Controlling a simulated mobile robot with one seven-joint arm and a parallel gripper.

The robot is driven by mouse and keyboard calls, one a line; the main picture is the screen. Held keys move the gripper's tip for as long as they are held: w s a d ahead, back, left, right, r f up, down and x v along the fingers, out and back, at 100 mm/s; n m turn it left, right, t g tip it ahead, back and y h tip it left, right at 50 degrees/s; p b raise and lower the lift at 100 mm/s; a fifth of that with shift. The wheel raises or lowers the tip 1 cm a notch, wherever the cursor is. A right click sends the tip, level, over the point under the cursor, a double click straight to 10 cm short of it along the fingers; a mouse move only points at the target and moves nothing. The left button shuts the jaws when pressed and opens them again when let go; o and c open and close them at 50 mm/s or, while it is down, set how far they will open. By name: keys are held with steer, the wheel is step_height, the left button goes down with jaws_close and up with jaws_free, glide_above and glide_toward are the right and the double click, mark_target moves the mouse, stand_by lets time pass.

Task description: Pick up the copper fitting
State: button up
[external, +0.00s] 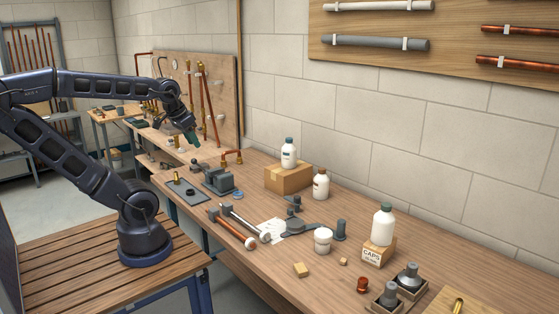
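A small reddish copper fitting (362,285) stands on the wooden workbench (270,270) near its front right. A copper piece with bent arms and brass-coloured ends (232,156) stands farther back, below the pegboard. I cannot tell from this view which of the two the task names. My gripper (193,141) hangs in the air above the far left part of the bench, to the left of the bent copper piece and far from the small fitting. Its dark green fingers are too small to show whether they are open or shut.
White bottles stand on the bench and on a cardboard box (289,177) and a CAPS box (378,251). The front middle edge is fairly clear.

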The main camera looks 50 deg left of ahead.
steer(key=o, duration=0.4)
steer(key=shift+w, duration=0.1)
steer(key=w+d+m+h, duration=0.1)
steer(key=w+d+m, duration=0.2)
steer(key=w+d, duration=0.8)
steer(key=w+d+f+m+h, duration=0.1)
steer(key=w+d+f, duration=0.1)
steer(key=w+d, duration=0.4)
steer(key=w+d+f+m, duration=0.15)
steer(key=w+d, duration=0.25)
steer(key=d, duration=0.5)
steer(key=m+g+h, duration=0.1)
steer(key=m+g, duration=0.1)
steer(key=m, duration=0.3)
glide_toward(362, 280)
steer(key=f, duration=0.1)
steer(key=shift+n, duration=0.25)
steer(key=x, duration=0.4)
steer(key=shift+s+d+f, duration=0.1)
steer(key=shift+f, duration=0.2)
steer(key=shift+h, duration=0.3)
steer(key=shift+w+x, duration=0.15)
steer(key=shift+x, duration=1.3)
steer(key=shift+w+x, duration=0.15)
steer(key=shift+x, duration=1.3)
